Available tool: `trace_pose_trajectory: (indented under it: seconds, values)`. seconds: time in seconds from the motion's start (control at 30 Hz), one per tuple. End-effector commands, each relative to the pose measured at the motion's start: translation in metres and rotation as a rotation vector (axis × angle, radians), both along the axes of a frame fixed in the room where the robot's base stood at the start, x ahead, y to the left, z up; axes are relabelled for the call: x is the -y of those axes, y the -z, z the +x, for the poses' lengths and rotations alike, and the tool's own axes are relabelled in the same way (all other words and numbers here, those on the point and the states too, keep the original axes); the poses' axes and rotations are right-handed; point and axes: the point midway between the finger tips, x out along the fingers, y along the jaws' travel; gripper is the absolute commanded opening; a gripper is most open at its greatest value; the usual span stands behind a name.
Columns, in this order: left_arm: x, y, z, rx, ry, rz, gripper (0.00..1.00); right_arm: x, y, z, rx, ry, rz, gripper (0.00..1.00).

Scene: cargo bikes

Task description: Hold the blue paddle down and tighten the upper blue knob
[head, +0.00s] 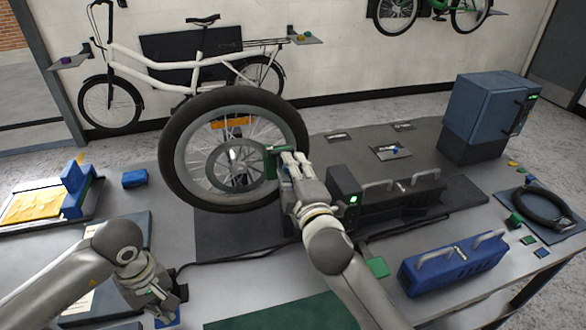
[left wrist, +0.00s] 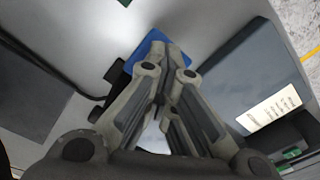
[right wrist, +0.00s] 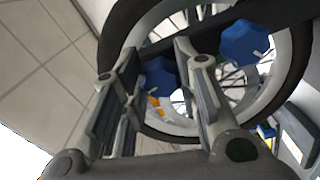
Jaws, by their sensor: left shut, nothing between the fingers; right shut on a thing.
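The blue paddle (head: 168,319) is at the front edge of the bench in the head view, partly hidden by my left gripper (head: 166,296). In the left wrist view the paddle (left wrist: 147,50) shows behind the closed fingertips (left wrist: 165,55); I cannot tell if they press it. My right gripper (head: 287,158) is beside the wheel (head: 178,178). In the right wrist view a blue knob (right wrist: 159,77) sits between its fingers (right wrist: 157,60), and a second blue knob (right wrist: 243,43) is to the right. Both knobs are hidden in the head view. I cannot tell which is upper.
A black box with a green light (head: 345,195) stands right of my right gripper. A blue toolbox (head: 452,264) lies at the front right, and a blue cabinet (head: 490,115) at the back right. A yellow-topped tray (head: 40,205) is at the left.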

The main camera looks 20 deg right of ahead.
Motion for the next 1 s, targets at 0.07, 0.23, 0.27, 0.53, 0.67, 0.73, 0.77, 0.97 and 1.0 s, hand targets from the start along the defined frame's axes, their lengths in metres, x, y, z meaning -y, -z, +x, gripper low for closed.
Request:
trace_pose_trajectory:
  seconds: [0.07, 0.23, 0.27, 0.53, 0.67, 0.73, 0.77, 0.97, 1.0]
  values:
    - [-0.0001, 0.0012, -0.0005, -0.002, 0.000, 0.001, 0.00, -0.0004, 0.0002, -0.0001, 0.000, 0.000, 0.046, 0.05]
    - [0.0000, 0.0011, -0.0006, -0.003, 0.000, 0.001, 0.00, -0.0007, -0.0002, 0.0000, 0.001, -0.002, 0.118, 0.05]
    - [0.0000, 0.0011, -0.0006, -0.003, 0.000, 0.001, 0.00, -0.0006, -0.0002, 0.0000, 0.001, -0.002, 0.126, 0.05]
    - [0.0000, 0.0011, -0.0006, -0.003, 0.000, 0.001, 0.00, -0.0005, -0.0005, 0.0000, 0.002, -0.001, 0.167, 0.05]
    - [0.0000, 0.0011, -0.0006, -0.003, 0.000, 0.001, 0.00, -0.0005, -0.0008, 0.0000, 0.002, -0.001, 0.169, 0.05]
    - [0.0000, 0.0011, -0.0006, -0.003, 0.000, 0.001, 0.00, -0.0005, -0.0008, 0.0000, 0.002, -0.001, 0.168, 0.05]
    - [-0.0001, 0.0011, -0.0005, -0.002, 0.000, 0.001, 0.00, -0.0005, -0.0009, 0.0000, 0.003, -0.001, 0.168, 0.05]
    - [-0.0001, 0.0011, -0.0005, -0.002, 0.000, 0.001, 0.00, -0.0005, -0.0009, 0.0000, 0.003, -0.001, 0.167, 0.38]
    - [-0.0001, 0.0011, -0.0005, -0.002, 0.000, 0.001, 0.00, -0.0004, -0.0008, 0.0000, 0.003, -0.001, 0.167, 0.43]
